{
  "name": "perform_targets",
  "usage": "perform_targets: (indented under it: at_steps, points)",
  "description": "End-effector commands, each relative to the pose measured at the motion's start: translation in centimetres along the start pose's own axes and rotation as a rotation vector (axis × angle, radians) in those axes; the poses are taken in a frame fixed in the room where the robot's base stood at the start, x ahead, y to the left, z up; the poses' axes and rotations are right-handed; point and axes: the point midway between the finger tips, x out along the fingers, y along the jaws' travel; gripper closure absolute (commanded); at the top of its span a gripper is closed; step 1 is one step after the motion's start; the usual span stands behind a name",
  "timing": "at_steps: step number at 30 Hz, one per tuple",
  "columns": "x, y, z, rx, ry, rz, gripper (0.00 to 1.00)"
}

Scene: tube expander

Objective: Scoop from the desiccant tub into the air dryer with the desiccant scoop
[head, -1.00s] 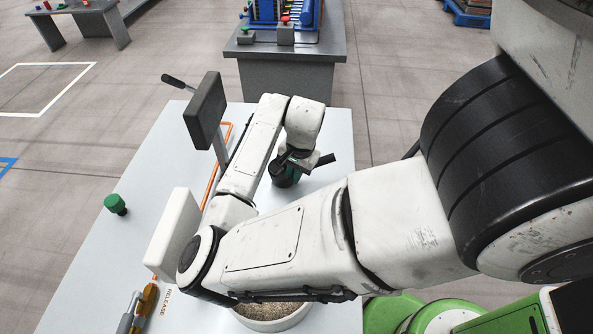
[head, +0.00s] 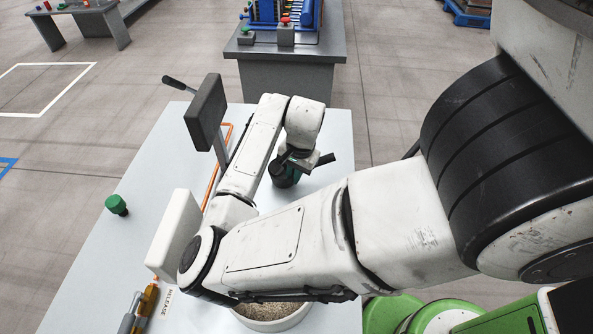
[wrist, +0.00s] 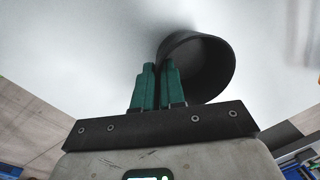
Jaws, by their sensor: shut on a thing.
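My gripper (wrist: 158,88) has teal fingers shut on the black desiccant scoop (wrist: 205,68). The scoop's round hollow end shows to the right of the fingers in the wrist view, and I see no grains in its dark inside. In the head view my gripper (head: 285,175) is over the far right part of the white table, with dark parts around it. The desiccant tub (head: 304,318) is a round pale container of beige grains at the table's near edge, partly hidden by my arm. I cannot pick out the air dryer for sure; my arm hides much of the table.
A green knobbed cap (head: 116,204) lies on the left of the table (head: 95,250). A white block (head: 173,235), a dark panel on a post (head: 206,112) and an orange tube (head: 211,185) stand left of my arm. Orange and grey tools (head: 146,300) lie near a RELEASE label.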

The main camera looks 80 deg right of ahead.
Motion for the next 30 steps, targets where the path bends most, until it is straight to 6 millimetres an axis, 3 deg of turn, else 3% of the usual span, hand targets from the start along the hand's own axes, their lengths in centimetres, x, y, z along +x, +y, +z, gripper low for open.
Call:
perform_targets:
  at_steps: [30]
  points:
    - [-2.5, -0.4, 0.0, 0.0, 0.001, -0.001, 1.0]
